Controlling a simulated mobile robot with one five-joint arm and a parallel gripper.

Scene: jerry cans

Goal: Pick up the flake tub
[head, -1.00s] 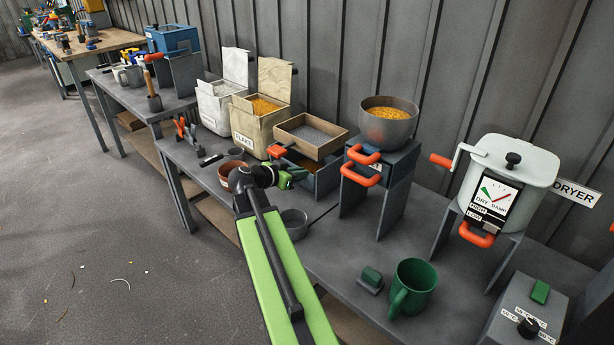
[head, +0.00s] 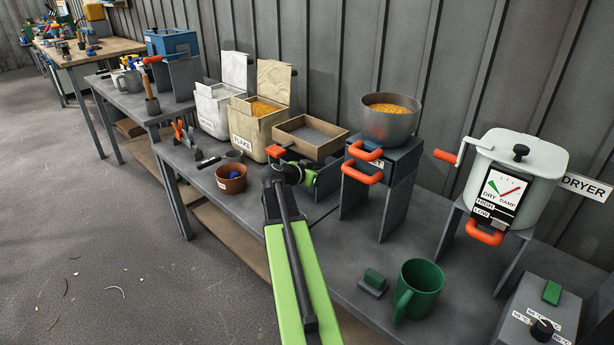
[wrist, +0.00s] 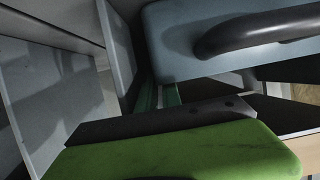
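A beige bin labelled FLAKE (head: 247,128) stands open on the bench, left of centre, with orange grains inside. In front of it a small terracotta tub (head: 231,181) with a small label stands upright on the bench, its contents unclear. My gripper (head: 304,174) is to the right of both, low beside the wooden-rimmed tray, apart from the tub. In the wrist view a green and black finger of mine fills the lower part, below a grey-blue box with a dark handle (wrist: 255,30). Neither bin nor tub is recognisable there. I cannot tell the jaw opening.
A wooden-rimmed tray (head: 311,137) and a metal pot of orange grains (head: 390,120) on a raised stand are close to my arm. A white dryer (head: 512,180) and a green mug (head: 417,290) stand at right. A black-handled tool (head: 208,162) lies left of the tub.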

